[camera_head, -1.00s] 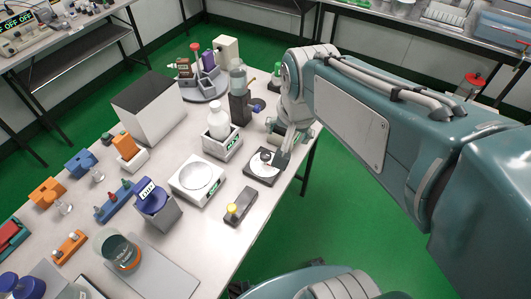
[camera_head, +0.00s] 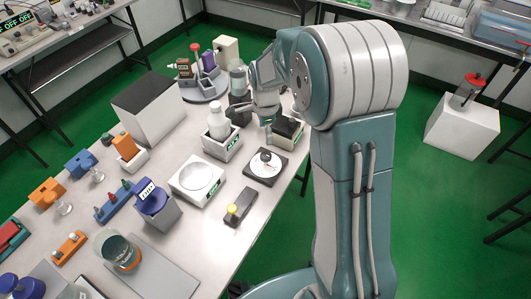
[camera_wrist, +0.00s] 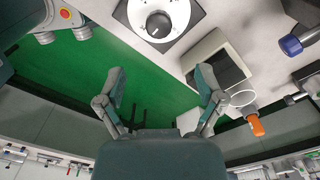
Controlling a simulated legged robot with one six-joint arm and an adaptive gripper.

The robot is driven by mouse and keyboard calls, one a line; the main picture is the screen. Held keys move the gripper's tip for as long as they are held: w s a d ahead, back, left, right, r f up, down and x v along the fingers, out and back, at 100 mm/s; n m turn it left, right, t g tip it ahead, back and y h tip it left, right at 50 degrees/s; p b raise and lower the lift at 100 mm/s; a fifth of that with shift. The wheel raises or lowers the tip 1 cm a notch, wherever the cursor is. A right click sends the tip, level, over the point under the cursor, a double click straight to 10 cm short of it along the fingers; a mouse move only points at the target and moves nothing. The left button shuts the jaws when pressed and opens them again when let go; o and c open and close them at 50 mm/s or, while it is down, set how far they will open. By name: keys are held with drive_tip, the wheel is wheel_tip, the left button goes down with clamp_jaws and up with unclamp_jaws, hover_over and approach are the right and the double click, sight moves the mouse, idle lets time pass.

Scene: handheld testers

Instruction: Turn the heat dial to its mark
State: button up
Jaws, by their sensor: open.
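The dial is a dark knob on a white disc set in a black square base (camera_head: 266,179), at the table's right edge in the head view. The wrist view shows its knob (camera_wrist: 158,24) at the top, with a light line on it. The mark cannot be made out clearly. My gripper (camera_head: 256,119) is beyond the dial in the head view, apart from it and above the table's far right part. In the wrist view my gripper (camera_wrist: 163,88) has its two fingers spread wide with nothing between them.
A dark-topped box (camera_head: 288,131) stands just behind the dial, close to my gripper; it also shows in the wrist view (camera_wrist: 219,62). A white bottle (camera_head: 218,122) and a white dish device (camera_head: 197,181) stand left. A yellow-knobbed block (camera_head: 239,207) is in front. Green floor lies right.

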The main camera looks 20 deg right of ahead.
sight(266, 154)
wheel_tip(266, 154, down, 10)
drive_tip(key=shift+f, duration=0.1)
idle(0.4)
drive_tip(key=c, duration=1.1)
